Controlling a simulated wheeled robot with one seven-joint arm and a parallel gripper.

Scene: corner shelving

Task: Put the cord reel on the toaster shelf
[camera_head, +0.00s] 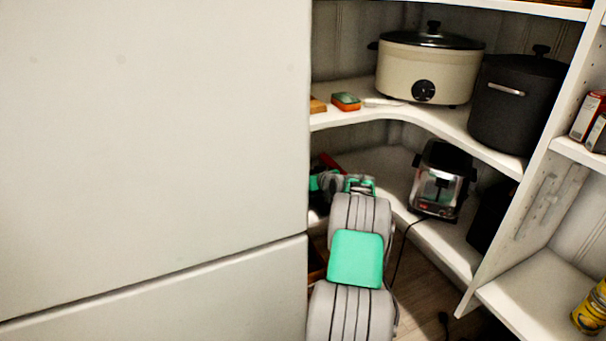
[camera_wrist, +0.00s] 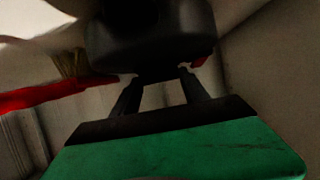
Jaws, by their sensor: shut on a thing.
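In the head view, my gripper (camera_head: 322,182) is at the left end of the toaster shelf (camera_head: 388,163), partly hidden by the pale panel's edge. A small red part (camera_head: 329,162) of what looks like the cord reel shows beside it. In the wrist view, my gripper (camera_wrist: 160,76) has its two dark fingers against a dark, rounded body, which looks like the cord reel (camera_wrist: 150,40). Red parts show to its left and right. The gripper is shut on it. The silver and black toaster (camera_head: 440,182) stands on the shelf, right of my gripper.
A large pale panel (camera_head: 150,150) stands close on the left. The upper shelf (camera_head: 350,117) bears a slow cooker (camera_head: 425,70), a black pot (camera_head: 515,105) and small boxes. A dark object (camera_head: 488,215) is right of the toaster. Bare shelf shows between my gripper and the toaster.

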